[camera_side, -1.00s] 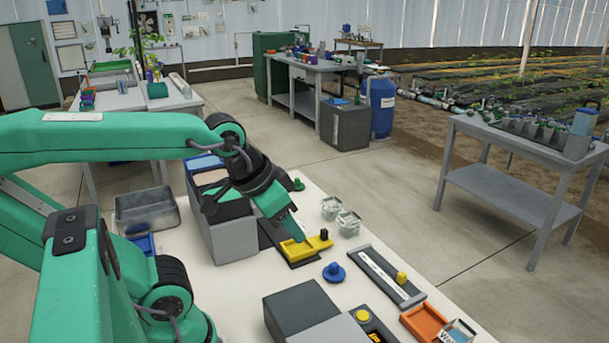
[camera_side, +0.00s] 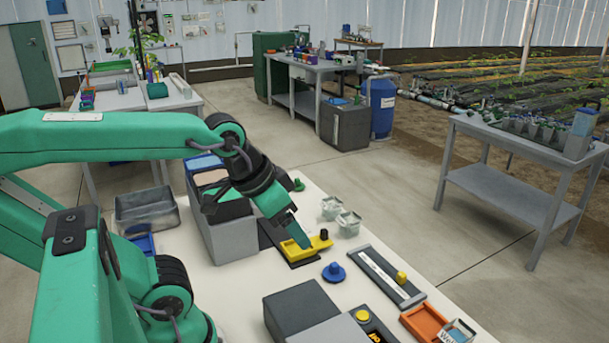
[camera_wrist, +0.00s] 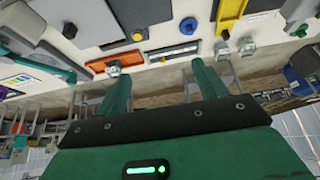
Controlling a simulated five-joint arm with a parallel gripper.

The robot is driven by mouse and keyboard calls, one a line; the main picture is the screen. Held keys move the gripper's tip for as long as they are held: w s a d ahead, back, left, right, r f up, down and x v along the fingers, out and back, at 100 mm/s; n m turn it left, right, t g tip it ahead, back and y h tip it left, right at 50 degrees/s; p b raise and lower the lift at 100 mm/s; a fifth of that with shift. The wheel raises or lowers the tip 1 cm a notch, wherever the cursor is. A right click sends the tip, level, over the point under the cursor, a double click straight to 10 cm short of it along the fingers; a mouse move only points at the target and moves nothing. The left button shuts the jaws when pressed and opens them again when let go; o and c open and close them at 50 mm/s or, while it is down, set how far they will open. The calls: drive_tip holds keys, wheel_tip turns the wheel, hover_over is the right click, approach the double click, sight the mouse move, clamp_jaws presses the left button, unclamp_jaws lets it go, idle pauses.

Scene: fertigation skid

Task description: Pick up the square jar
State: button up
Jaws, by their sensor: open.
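Two small clear jars with squarish bodies, a left one (camera_side: 331,208) and a right one (camera_side: 348,223), stand close together on the white bench in the side view. They also show in the wrist view, one (camera_wrist: 221,48) beside the other (camera_wrist: 247,46). A third clear jar (camera_side: 458,332) with a label is beside the orange tray, and shows in the wrist view (camera_wrist: 113,69). I cannot tell which one is the square jar. My gripper (camera_side: 304,243) is open and empty, left of the jar pair and over the yellow part. Its fingers (camera_wrist: 160,82) are spread apart in the wrist view.
A yellow part (camera_side: 297,250) lies below my gripper. A blue knob (camera_side: 334,272), a grey rail (camera_side: 385,275) with a yellow knob and an orange tray (camera_side: 422,322) lie nearer the camera. Grey bins (camera_side: 228,237) stand left. Bare bench lies around the jar pair.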

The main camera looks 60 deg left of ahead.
drive_tip(key=w+a+r+g, duration=0.1)
drive_tip(key=w+a+r, duration=0.15)
drive_tip(key=w, duration=0.35)
drive_tip(key=w+a+r+g, duration=0.1)
drive_tip(key=w+a+r, duration=0.15)
drive_tip(key=w, duration=0.35)
drive_tip(key=g, duration=0.4)
hover_over(331, 209)
drive_tip(key=w+a, duration=0.2)
wheel_tip(331, 209, down, 20)
drive_tip(key=shift+a+f, duration=0.1)
drive_tip(key=shift+a, duration=0.25)
drive_tip(key=shift+f, duration=0.1)
drive_tip(key=shift+f, duration=1.2)
